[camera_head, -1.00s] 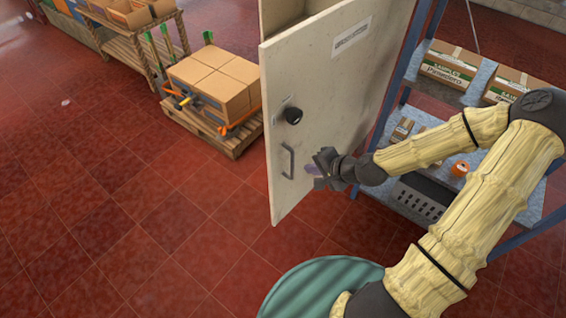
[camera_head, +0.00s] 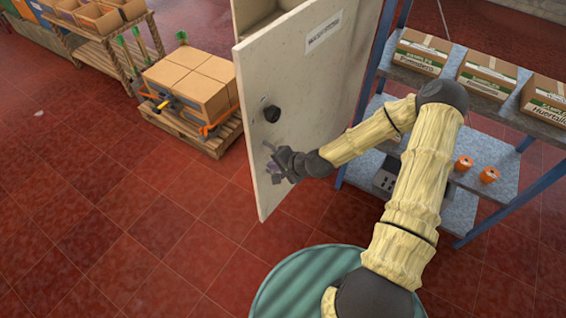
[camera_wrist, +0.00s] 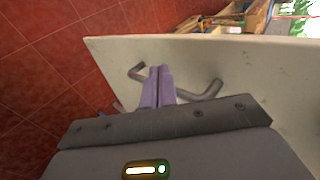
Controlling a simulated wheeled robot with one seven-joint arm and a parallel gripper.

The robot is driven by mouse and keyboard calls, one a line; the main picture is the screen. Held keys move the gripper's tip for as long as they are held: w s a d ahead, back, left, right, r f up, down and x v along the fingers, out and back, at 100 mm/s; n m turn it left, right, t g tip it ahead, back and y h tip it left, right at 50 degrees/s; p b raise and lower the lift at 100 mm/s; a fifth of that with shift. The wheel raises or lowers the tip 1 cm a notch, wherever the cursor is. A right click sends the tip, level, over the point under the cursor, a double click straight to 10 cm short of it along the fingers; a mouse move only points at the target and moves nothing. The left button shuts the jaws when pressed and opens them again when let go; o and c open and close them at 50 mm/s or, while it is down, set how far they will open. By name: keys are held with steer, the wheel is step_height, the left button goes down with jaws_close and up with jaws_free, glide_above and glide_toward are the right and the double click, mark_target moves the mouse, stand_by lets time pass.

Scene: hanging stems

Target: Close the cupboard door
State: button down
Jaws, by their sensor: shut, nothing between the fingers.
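My gripper (camera_head: 272,162) is at the lower part of the door, over the bar handle. In the wrist view its lilac fingers (camera_wrist: 158,86) are pressed together with nothing between them. The grey bar handle (camera_wrist: 206,92) shows on both sides of the fingers, which hide its middle. I cannot tell whether they touch it.
A shelf rack (camera_head: 455,75) with sample boxes and orange rolls stands close on the right. A pallet of cartons (camera_head: 190,85) is left of the door, with a wooden bench (camera_head: 105,38) behind it. The red floor (camera_head: 110,220) at the front left is clear.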

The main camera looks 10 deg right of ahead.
mark_target(259, 160)
steer(key=shift+w+a+r+p, duration=0.25)
steer(key=shift+w+a+p, duration=0.25)
steer(key=shift+w+a, duration=0.5)
steer(key=shift+w+a+f, duration=0.15)
steer(key=shift+w+a, duration=0.15)
steer(key=shift+a, duration=0.1)
